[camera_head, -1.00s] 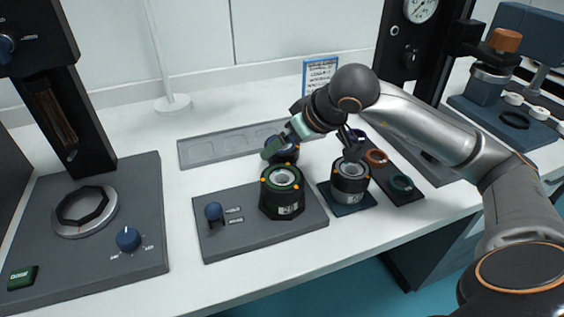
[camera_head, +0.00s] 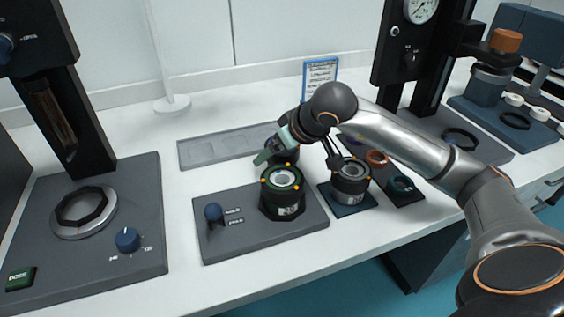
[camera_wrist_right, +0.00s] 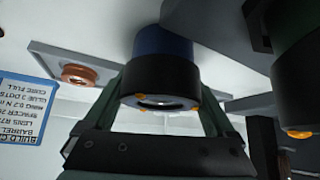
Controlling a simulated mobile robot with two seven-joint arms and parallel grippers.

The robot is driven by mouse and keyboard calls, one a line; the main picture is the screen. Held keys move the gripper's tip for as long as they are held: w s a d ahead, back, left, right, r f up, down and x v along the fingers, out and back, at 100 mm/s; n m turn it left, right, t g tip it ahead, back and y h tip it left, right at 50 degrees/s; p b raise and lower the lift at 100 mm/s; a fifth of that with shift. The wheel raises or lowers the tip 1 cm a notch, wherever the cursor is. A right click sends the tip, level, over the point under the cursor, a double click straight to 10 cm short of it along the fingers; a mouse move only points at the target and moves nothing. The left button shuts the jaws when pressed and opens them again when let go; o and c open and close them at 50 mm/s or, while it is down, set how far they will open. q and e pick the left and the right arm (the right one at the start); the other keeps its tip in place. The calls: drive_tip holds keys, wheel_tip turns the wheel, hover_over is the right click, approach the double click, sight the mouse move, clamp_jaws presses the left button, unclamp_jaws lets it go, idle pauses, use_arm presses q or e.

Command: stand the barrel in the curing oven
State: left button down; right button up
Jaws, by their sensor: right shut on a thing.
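A dark barrel with a blue body, black collar and small orange dots (camera_wrist_right: 160,70) is between the fingers of my right gripper (camera_wrist_right: 160,105) in the wrist view. In the head view my right gripper (camera_head: 274,152) is shut on it, just behind the green-topped barrel; that barrel and the fingers hide most of it. Whether it touches anything below is unclear. The green-topped black barrel (camera_head: 282,202) stands upright in a grey fixture (camera_head: 225,243). No oven can be told for certain. My left gripper is not in view.
A third dark barrel (camera_head: 351,188) stands on a blue pad to the right. A grey tray (camera_head: 200,150) lies behind. A station with an octagonal ring (camera_head: 84,212) and knob stands left; a gauge column (camera_head: 420,50) stands right. An instruction card (camera_head: 318,80) stands at the back.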

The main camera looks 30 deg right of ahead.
drive_tip(key=shift+r, duration=0.1)
drive_tip(key=c, duration=0.6)
drive_tip(key=shift+r, duration=0.15)
